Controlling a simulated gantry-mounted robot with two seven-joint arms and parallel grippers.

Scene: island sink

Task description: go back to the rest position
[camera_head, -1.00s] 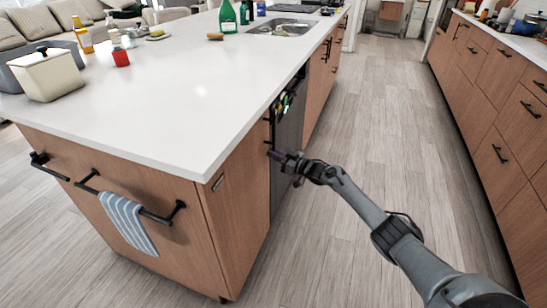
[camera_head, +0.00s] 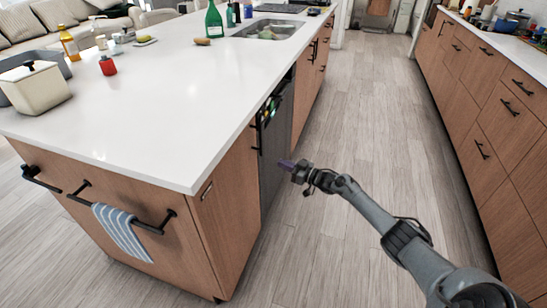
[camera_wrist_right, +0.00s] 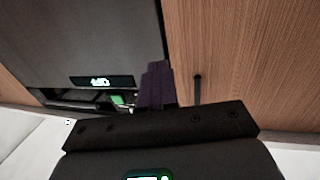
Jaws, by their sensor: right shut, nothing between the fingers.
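My right gripper (camera_head: 287,164) is in the aisle beside the island (camera_head: 150,110), close to the dark dishwasher front (camera_head: 276,135). Its purple fingers are closed together and hold nothing. In the right wrist view the shut fingers (camera_wrist_right: 155,85) stand in front of the dark dishwasher panel (camera_wrist_right: 85,40) and a wooden cabinet face (camera_wrist_right: 240,60). I cannot tell from these views whether the fingertips touch the front, but a gap of floor shows near the wrist. My left gripper is not in view.
A striped towel (camera_head: 122,232) hangs on a black bar at the island's end. Bottles and a white bin (camera_head: 37,90) stand on the counter; a sink (camera_head: 268,30) is at its far end. Drawers with black handles (camera_head: 482,149) line the right. The aisle floor (camera_head: 345,130) is clear.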

